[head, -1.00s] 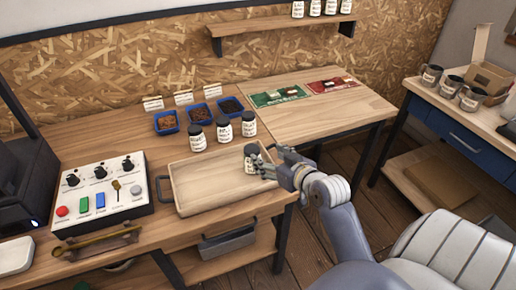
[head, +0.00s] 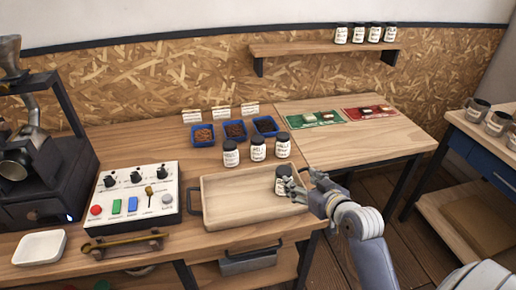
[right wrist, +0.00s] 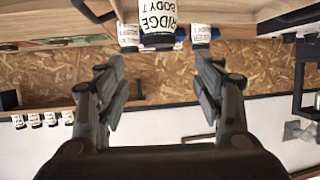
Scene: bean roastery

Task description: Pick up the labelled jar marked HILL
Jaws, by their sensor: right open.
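A dark-capped jar with a white label (head: 283,181) stands upright at the right end of the wooden tray (head: 228,213). My right gripper (head: 296,187) is open just right of this jar and overlaps its edge; I cannot tell if they touch. In the upside-down right wrist view, a jar whose label seems to read RIDGE (right wrist: 160,16) is ahead of my open fingers (right wrist: 160,64). Three similar jars stand behind the tray: left (head: 230,154), middle (head: 258,149) and right (head: 283,147). I cannot read HILL on any label. My left gripper is out of view.
Blue sample bins (head: 235,130) stand behind the jars. A control panel (head: 133,196) and a dark machine (head: 45,150) are left of the tray. Several jars stand on the wall shelf (head: 310,48). The right tabletop (head: 365,150) is mostly clear in front of the green and red cards.

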